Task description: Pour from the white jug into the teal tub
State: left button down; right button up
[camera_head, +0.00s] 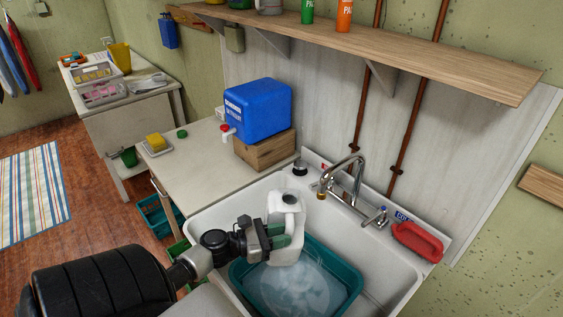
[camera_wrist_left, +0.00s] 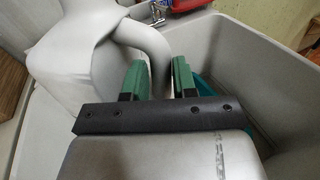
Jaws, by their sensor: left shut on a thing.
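The white jug (camera_head: 287,215) is in my left gripper (camera_head: 282,241), above the left part of the sink. It looks roughly upright in the head view. In the left wrist view the jug (camera_wrist_left: 75,60) fills the upper left, and the green fingers of the gripper (camera_wrist_left: 158,80) are around its handle. The teal tub (camera_head: 245,284) sits in the sink basin below the jug, with cloudy, whitish water in it. A strip of the tub also shows in the left wrist view (camera_wrist_left: 206,88). No stream from the jug is visible. My right gripper is not in view.
The white sink (camera_head: 395,270) has a chrome faucet (camera_head: 345,172) behind the tub and a red soap dish (camera_head: 417,241) on its right rim. A wooden shelf (camera_head: 450,72) runs above.

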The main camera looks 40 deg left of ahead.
pick_arm(q)
jog(key=shift+w+a+m, duration=0.1)
jog(key=shift+a+m, duration=0.1)
jog(key=shift+m, duration=0.1)
jog(key=shift+a+m+g+y, duration=0.3)
jog(key=shift+a+m, duration=0.05)
jog(key=shift+m, duration=0.05)
